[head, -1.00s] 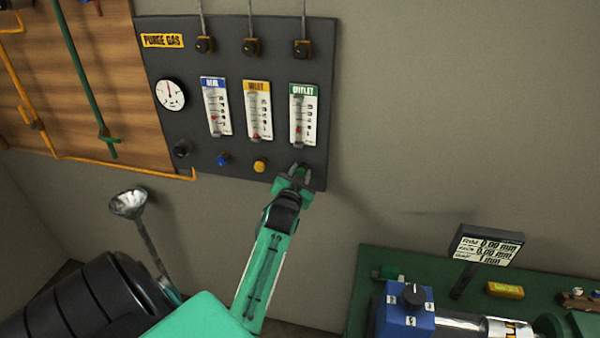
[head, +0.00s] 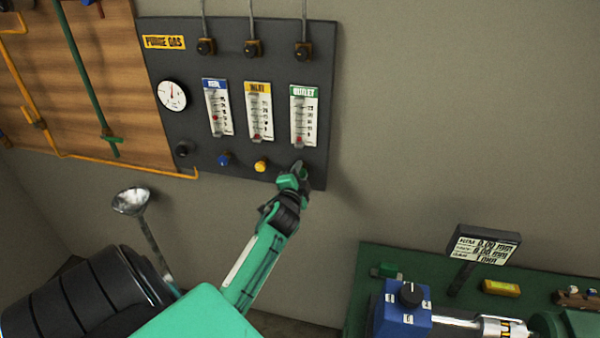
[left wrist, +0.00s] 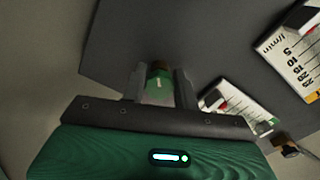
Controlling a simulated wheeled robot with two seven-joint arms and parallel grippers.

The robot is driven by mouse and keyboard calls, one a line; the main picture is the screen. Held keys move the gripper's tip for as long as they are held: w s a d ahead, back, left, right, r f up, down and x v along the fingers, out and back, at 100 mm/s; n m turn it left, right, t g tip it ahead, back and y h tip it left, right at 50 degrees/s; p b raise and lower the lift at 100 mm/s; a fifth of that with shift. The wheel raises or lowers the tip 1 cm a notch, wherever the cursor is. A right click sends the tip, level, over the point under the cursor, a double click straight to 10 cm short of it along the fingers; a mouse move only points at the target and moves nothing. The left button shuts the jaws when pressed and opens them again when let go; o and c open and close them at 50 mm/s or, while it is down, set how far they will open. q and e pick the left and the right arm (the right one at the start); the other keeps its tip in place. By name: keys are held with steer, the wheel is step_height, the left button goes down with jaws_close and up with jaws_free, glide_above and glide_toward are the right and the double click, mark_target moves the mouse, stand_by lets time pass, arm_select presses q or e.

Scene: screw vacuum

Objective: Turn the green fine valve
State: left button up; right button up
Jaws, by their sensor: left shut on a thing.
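The green fine valve (left wrist: 159,88) is a small green knob with a brass-brown stem, below the OUTLET flowmeter (head: 304,118) on the dark PURGE GAS panel (head: 225,60). My left gripper (head: 298,170) reaches up to it and is shut on it, hiding most of the knob in the head view. In the left wrist view the two fingers of my left gripper (left wrist: 160,90) stand on either side of the knob. My right gripper is not in view.
A blue knob (head: 224,159) and a yellow knob (head: 261,166) sit left of the green one. A metal lamp (head: 131,202) stands lower left. A green bench (head: 375,260) with a small display (head: 485,246) is lower right. Bare wall lies right of the panel.

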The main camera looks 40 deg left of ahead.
arm_select(q)
steer(key=shift+m, duration=0.3)
steer(key=o, duration=1)
steer(key=b+v, duration=0.4)
steer(key=v, duration=0.9)
steer(key=shift+s+d, duration=0.2)
steer(key=shift+s, duration=0.15)
